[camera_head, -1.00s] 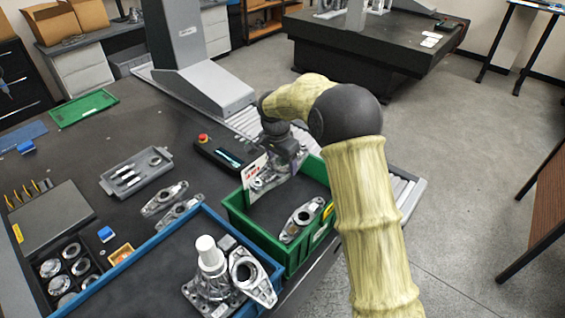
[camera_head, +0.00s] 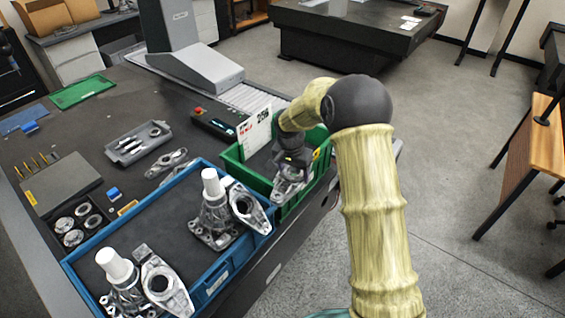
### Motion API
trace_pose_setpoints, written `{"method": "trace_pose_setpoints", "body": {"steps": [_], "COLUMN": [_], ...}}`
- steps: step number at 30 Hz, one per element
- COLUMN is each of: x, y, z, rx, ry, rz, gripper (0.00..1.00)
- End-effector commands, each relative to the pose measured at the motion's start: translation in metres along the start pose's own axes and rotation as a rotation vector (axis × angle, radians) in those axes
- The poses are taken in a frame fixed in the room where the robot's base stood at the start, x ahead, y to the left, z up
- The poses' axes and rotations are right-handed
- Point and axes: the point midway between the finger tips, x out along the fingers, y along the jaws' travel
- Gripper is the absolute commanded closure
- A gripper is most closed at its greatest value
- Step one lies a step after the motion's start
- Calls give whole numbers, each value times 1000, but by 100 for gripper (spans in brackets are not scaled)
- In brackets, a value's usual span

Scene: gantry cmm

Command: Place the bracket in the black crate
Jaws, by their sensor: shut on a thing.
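My gripper (camera_head: 291,168) is low inside the green crate (camera_head: 231,158), shut on a grey metal bracket (camera_head: 289,186). The fingers are small and partly hidden by my wrist, so the exact grip is hard to see. Two similar grey brackets (camera_head: 248,208) (camera_head: 164,287) stand in the blue crate (camera_head: 214,287), leaning beside metal castings with white cylinders. I cannot make out a black crate in this view.
A white card (camera_head: 254,131) stands at the back of the green crate. More metal parts (camera_head: 166,163) lie on the dark table, near a grey tray (camera_head: 138,145). A grey gantry column (camera_head: 170,25) stands behind. The blue crate has bare floor in its middle.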

Motion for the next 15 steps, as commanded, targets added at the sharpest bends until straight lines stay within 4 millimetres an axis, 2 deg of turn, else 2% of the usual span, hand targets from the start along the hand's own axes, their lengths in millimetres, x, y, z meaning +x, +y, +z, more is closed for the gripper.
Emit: {"method": "trace_pose_setpoints", "body": {"steps": [1, 5, 9, 15], "x": [13, 40, 76, 141], "y": [9, 30, 58, 113], "z": [0, 2, 9, 40], "rx": [-17, -74, -157, -341], "ry": [0, 3, 6, 4], "rz": [0, -4, -11, -38], "gripper": [74, 74, 74, 74]}}
